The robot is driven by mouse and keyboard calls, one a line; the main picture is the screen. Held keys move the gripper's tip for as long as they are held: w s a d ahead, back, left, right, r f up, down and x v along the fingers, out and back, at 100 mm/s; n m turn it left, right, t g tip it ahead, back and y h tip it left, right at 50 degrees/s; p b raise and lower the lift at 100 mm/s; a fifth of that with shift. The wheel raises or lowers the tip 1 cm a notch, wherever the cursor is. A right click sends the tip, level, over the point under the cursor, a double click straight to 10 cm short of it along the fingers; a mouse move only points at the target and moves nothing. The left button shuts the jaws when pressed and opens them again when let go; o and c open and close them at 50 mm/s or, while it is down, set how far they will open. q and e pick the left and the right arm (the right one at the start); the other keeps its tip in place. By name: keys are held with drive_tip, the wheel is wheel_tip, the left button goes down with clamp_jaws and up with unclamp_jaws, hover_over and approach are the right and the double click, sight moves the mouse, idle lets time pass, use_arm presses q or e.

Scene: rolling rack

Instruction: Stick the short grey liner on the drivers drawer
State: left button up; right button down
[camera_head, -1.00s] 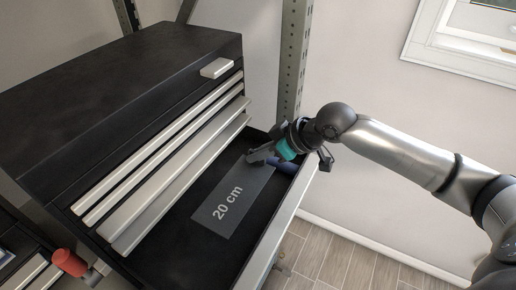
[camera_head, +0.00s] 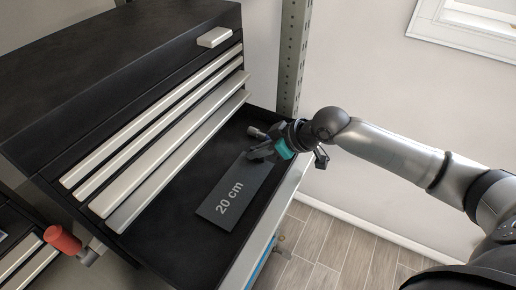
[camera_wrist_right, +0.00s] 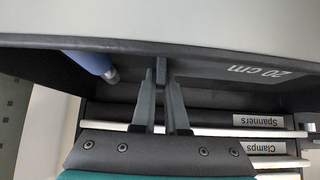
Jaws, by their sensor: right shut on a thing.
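The short grey liner (camera_head: 233,198), marked "20 cm", is in the open black drawer (camera_head: 180,240), towards its front; it also shows in the wrist view (camera_wrist_right: 225,75). My right gripper (camera_head: 262,154) is shut on the liner's far end; its fingers (camera_wrist_right: 161,75) show in the wrist view. I cannot tell whether the liner lies flat on the drawer floor. A tool with a blue handle (camera_wrist_right: 88,61) lies beside the fingers in the wrist view. Its end (camera_head: 257,132) shows behind the gripper in the head view. My left gripper is not in view.
The black tool chest (camera_head: 120,65) has closed drawers above the open one; labels read "Spanners" (camera_wrist_right: 259,121) and "Clamps" (camera_wrist_right: 272,147). A red-ended object (camera_head: 62,239) is at lower left. A perforated post (camera_head: 295,60) stands behind the drawer's far end.

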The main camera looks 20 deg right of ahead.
drive_tip(key=shift+f, duration=0.2)
idle(0.4)
drive_tip(key=c, duration=0.9)
unclamp_jaws()
drive_tip(key=shift+o, duration=0.2)
drive_tip(key=shift+s+d+r, duration=0.1)
drive_tip(key=shift+v, duration=6.1)
drive_tip(key=shift+p+v, duration=1.05)
drive_tip(key=shift+v, duration=0.35)
